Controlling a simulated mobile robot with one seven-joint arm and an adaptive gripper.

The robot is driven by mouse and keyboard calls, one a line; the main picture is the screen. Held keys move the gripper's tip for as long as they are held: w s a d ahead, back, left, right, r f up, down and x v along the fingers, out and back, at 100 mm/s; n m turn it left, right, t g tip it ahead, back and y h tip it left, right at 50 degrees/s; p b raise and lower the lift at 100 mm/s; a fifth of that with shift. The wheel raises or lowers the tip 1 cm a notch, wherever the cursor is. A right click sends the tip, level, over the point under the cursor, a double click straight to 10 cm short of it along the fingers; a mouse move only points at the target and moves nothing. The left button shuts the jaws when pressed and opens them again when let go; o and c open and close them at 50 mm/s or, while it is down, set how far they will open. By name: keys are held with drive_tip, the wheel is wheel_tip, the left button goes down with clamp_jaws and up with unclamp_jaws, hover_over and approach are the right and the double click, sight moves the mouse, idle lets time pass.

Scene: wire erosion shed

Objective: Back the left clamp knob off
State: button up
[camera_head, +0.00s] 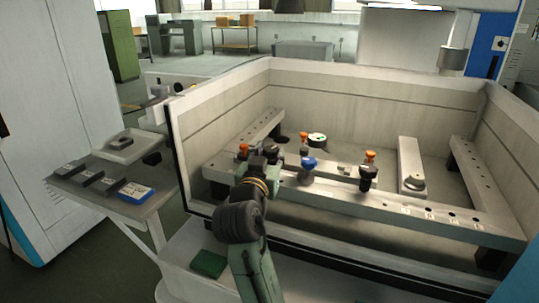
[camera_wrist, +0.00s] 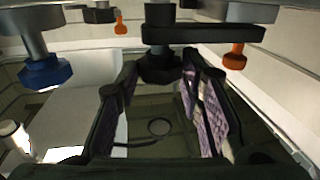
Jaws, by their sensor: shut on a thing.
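My gripper (camera_head: 264,165) is at the left part of the front rail (camera_head: 335,195) in the head view, where it hides most of the left clamp. In the wrist view its two padded fingers (camera_wrist: 160,85) stand either side of a dark, faceted knob (camera_wrist: 160,66), the left clamp knob, and are shut on it. A dark clamp arm (camera_wrist: 215,33) runs from above that knob to an orange-tipped screw (camera_wrist: 235,57). The orange part (camera_head: 243,148) also shows just left of my gripper in the head view.
A blue knob (camera_head: 308,162) stands close to the right of my gripper. A dark knob (camera_head: 368,173) with an orange part (camera_head: 370,155) is farther right. Tank walls (camera_head: 380,80) enclose the rails. A side table (camera_head: 120,195) with trays stands outside, left.

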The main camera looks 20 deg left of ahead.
drive_tip(key=shift+d+y, duration=0.1)
drive_tip(key=shift+y, duration=0.2)
drive_tip(key=n+y, duration=0.1)
drive_tip(key=y, duration=0.1)
drive_tip(key=n+g+y, duration=0.1)
drive_tip(key=n+y, duration=0.1)
drive_tip(key=shift+w+d+y, duration=0.15)
drive_tip(key=shift+d+y, duration=0.25)
drive_tip(key=shift+w+d+n+g+y+b, duration=0.15)
drive_tip(key=shift+n+g+y+b, duration=0.1)
drive_tip(key=shift+n+g+y, duration=0.85)
drive_tip(key=shift+w+d+n+g+y+b, duration=0.1)
drive_tip(key=shift+n+g+y+b, duration=0.15)
drive_tip(key=shift+n+g+y, duration=0.8)
drive_tip(key=shift+n+y, duration=0.35)
drive_tip(key=shift+y, duration=0.3)
drive_tip(key=o, duration=1.1)
drive_tip(key=shift+o, duration=0.2)
drive_tip(key=shift+s+a, duration=0.1)
